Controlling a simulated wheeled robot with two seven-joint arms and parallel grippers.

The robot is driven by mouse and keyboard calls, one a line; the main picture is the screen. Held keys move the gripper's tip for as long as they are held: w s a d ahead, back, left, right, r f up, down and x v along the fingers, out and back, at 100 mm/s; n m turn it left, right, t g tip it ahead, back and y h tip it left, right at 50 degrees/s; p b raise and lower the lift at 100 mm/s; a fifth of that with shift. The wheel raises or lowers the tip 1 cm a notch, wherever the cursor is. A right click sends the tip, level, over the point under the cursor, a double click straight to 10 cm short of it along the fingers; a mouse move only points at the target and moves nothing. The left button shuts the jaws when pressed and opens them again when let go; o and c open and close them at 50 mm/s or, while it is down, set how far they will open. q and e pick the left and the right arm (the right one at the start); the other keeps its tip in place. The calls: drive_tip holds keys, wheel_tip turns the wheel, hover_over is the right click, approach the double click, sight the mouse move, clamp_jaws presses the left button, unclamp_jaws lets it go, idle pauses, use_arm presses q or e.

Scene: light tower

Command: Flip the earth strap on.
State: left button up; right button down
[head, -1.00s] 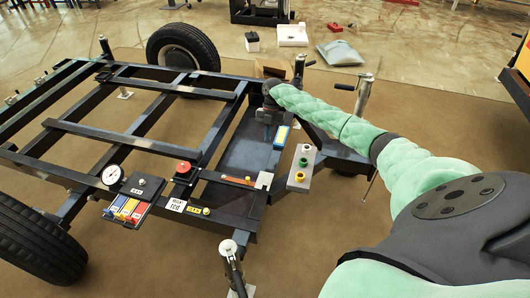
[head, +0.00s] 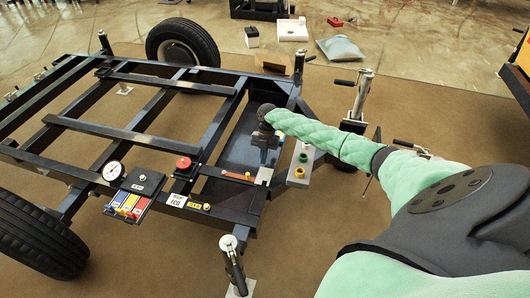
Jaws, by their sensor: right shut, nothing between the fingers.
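A flat copper-orange strip (head: 238,177), which looks like the earth strap, lies along a dark bar on the frame. Its right end is near a small grey block (head: 264,176). My right gripper (head: 263,155) points down just behind and above the block, over the dark tray area. It is shut and empty, and appears apart from the strip. The fingertips are small and dark, so their exact height is hard to tell. My left gripper is out of view.
To the left are a red knob (head: 183,163), a round gauge (head: 112,171) and a panel with coloured bars (head: 128,205). A jack post (head: 360,98) rises behind my arm.

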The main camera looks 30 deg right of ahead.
drive_tip(key=shift+s+a, duration=0.1)
idle(0.4)
drive_tip(key=shift+s+a+m+p, duration=0.2)
drive_tip(key=shift+s+m+p, duration=0.3)
drive_tip(key=shift+s+p, duration=0.05)
